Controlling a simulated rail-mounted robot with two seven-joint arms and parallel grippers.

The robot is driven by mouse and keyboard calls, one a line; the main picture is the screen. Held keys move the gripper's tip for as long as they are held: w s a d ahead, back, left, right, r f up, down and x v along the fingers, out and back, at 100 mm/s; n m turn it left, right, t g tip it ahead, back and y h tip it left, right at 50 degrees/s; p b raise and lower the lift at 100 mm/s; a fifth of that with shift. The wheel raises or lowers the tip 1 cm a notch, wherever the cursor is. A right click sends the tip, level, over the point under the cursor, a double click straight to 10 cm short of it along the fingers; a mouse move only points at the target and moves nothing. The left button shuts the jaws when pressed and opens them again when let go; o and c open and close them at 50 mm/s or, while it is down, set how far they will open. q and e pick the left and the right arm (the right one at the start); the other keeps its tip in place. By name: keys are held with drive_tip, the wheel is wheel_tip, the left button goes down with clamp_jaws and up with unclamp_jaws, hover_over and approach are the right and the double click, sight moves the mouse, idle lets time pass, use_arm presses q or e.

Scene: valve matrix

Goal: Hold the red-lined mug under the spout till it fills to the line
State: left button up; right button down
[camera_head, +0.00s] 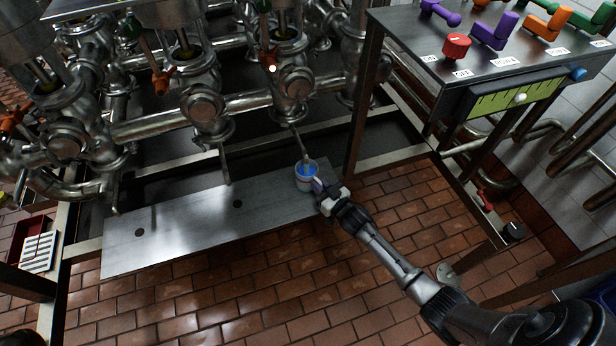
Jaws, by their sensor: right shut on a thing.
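A small pale mug (306,182) with blue showing inside stands upright at the right end of the grey metal shelf. My right gripper (318,186) is shut on its lower right side. A thin spout (300,146) comes down from the valve pipework, and its lower end is right over the mug's mouth. The red line on the mug is too small to make out, and I cannot tell the level against it. I cannot tell whether the mug touches the shelf. My left gripper is not in view.
The metal shelf (180,227) is otherwise bare, with dark round holes. A second spout (224,165) hangs left of the mug. Steel valves (207,105) fill the upper left. A control table (480,75) with coloured levers and a red knob (456,46) stands at upper right.

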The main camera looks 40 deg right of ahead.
idle(0.4)
drive_tip(key=shift+s+a+r+p, duration=0.1)
drive_tip(key=shift+s+a+p, duration=0.05)
drive_tip(key=shift+s+p, duration=0.15)
drive_tip(key=s+a+p, duration=0.2)
drive_tip(key=s+p, duration=0.2)
drive_tip(key=s, duration=0.4)
drive_tip(key=shift+a, duration=0.3)
